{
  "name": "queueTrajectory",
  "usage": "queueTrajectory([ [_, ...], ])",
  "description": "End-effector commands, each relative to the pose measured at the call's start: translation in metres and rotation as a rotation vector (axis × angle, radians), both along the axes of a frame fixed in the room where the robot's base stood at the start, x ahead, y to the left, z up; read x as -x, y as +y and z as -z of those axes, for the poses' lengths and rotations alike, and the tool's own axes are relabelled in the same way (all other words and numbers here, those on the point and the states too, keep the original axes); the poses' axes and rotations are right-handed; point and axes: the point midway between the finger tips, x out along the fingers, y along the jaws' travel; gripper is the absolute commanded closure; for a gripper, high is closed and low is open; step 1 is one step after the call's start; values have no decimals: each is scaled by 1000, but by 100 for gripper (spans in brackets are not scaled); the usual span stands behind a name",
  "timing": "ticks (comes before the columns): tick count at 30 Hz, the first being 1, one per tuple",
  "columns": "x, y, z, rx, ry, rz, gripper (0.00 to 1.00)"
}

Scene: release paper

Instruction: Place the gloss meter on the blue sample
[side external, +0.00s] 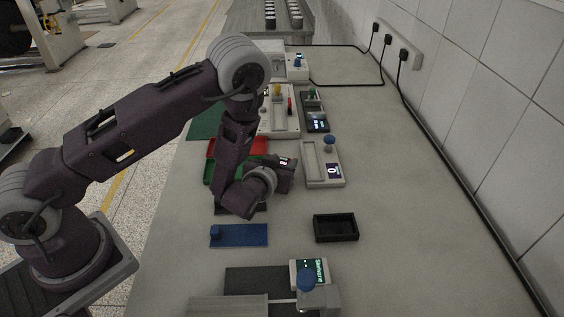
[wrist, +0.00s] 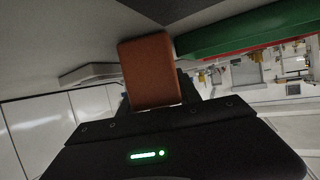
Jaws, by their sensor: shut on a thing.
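My gripper (side external: 284,176) is turned sideways above the table, beyond the blue sample. In the wrist view, an orange-brown block (wrist: 151,72) with rounded edges sits between the dark fingers, and my gripper is shut on it. I take it for the gloss meter, but no label on it can be read. In the side view the arm mostly hides it. The blue sample (side external: 246,236) is a flat blue panel lying on the table, with a small raised blue piece at its left end. My gripper is apart from it, farther back and to the right.
A black open tray (side external: 335,240) lies right of the blue sample. A device with a green screen (side external: 310,273) and blue knob stands in front. White instruments (side external: 322,178) and red and green panels (side external: 222,147) lie behind. The right side of the table is clear.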

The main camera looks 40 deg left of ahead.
Motion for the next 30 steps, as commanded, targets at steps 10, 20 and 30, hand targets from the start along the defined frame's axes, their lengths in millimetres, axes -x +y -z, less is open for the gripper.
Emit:
queueTrajectory([
  [10, 0, 0, 1, 0, 0, 0, 38],
  [20, 32, -15, -16, -1, 1, 5, 38],
  [30, 64, -27, -30, 0, 0, 0, 4],
])
